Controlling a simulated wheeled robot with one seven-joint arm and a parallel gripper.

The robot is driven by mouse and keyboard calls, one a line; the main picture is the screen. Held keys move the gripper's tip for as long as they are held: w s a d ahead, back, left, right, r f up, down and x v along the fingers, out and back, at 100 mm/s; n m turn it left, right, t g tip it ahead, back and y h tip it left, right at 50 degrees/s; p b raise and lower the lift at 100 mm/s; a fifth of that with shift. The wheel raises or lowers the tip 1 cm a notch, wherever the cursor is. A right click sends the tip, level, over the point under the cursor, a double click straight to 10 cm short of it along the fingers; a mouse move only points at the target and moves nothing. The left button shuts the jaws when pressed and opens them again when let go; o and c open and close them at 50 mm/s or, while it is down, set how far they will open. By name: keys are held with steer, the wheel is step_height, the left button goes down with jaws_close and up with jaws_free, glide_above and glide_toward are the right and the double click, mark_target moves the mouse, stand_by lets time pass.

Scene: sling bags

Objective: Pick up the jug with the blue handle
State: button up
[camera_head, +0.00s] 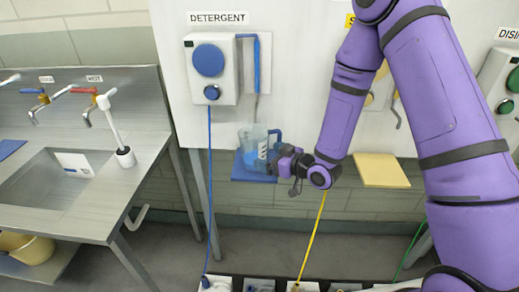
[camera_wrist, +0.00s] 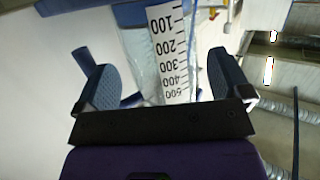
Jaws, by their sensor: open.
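The jug with the blue handle (camera_head: 252,150) is clear, with a printed scale. It stands on a small blue shelf (camera_head: 258,172) under the detergent dispenser. Its blue handle (camera_head: 275,137) is on the right side in the head view. My gripper (camera_head: 279,162) is at the lower right of the jug, close to it and partly covering it. In the wrist view my gripper (camera_wrist: 164,82) is open, with the jug's scale (camera_wrist: 168,55) showing between the two blue-padded fingers. A blue part, likely the handle (camera_wrist: 84,59), shows beside the left finger. Contact cannot be told.
The detergent dispenser (camera_head: 212,70) hangs above, with a blue lever (camera_head: 257,62) beside it. A yellow shelf (camera_head: 381,171) is to the right. A steel sink counter (camera_head: 60,220) stands left. Blue (camera_head: 210,180) and yellow (camera_head: 314,230) hoses run down to containers at the bottom.

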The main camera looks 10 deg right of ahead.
mark_target(266, 155)
steer(key=x, duration=0.5)
steer(key=shift+f, duration=0.2)
steer(key=shift+d, duration=0.1)
steer(key=c, duration=0.7)
